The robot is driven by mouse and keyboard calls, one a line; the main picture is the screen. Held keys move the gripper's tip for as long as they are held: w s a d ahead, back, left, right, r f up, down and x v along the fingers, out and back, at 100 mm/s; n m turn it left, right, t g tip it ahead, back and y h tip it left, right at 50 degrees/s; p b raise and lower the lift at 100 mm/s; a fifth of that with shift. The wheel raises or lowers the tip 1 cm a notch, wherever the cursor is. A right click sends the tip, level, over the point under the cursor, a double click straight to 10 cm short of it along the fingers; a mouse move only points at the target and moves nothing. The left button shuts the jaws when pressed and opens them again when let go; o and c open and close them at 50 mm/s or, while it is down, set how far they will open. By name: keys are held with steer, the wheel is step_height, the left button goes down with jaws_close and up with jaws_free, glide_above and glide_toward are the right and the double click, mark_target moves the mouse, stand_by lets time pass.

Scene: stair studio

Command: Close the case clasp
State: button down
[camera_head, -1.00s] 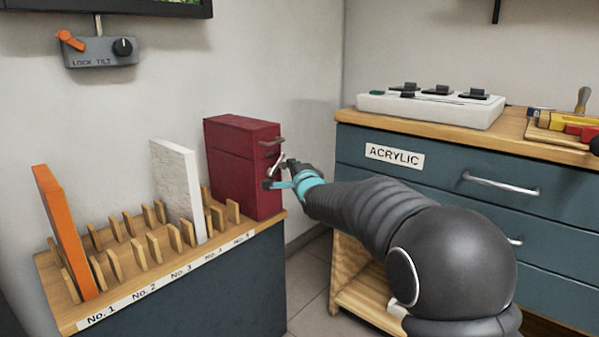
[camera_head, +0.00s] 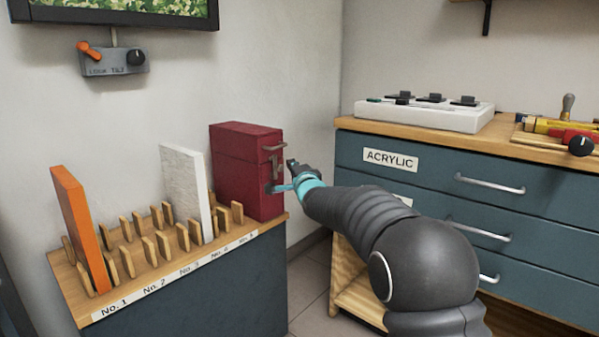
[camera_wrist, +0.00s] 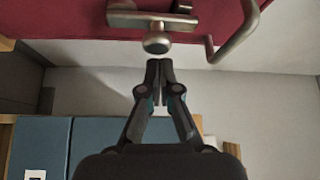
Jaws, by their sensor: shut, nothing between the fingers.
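The dark red case (camera_head: 240,175) stands upright at the right end of the slotted rack. Its metal clasp (camera_head: 277,164) is on the face toward my gripper, below the metal carrying handle (camera_head: 274,147). The clasp lever looks nearly upright and close to the case face; whether it is latched I cannot tell. In the wrist view the clasp (camera_wrist: 150,19) shows as a bar and plate with a round knob, beside the bent handle (camera_wrist: 236,38) on the red face. My gripper (camera_wrist: 159,68) is shut and empty, its fingertips just short of the knob.
The wooden rack (camera_head: 155,290) holds an orange panel (camera_head: 80,228) and a white panel (camera_head: 186,192) left of the case. A blue drawer cabinet (camera_head: 440,190) stands right, behind my arm. Wall lies behind the rack.

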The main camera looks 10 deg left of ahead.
steer(key=s+d+f+p, duration=0.1)
steer(key=s+d, duration=0.5)
steer(key=shift+s+d+p, duration=0.15)
steer(key=shift+d+p, duration=0.1)
steer(key=shift+p, duration=0.05)
stand_by(0.5)
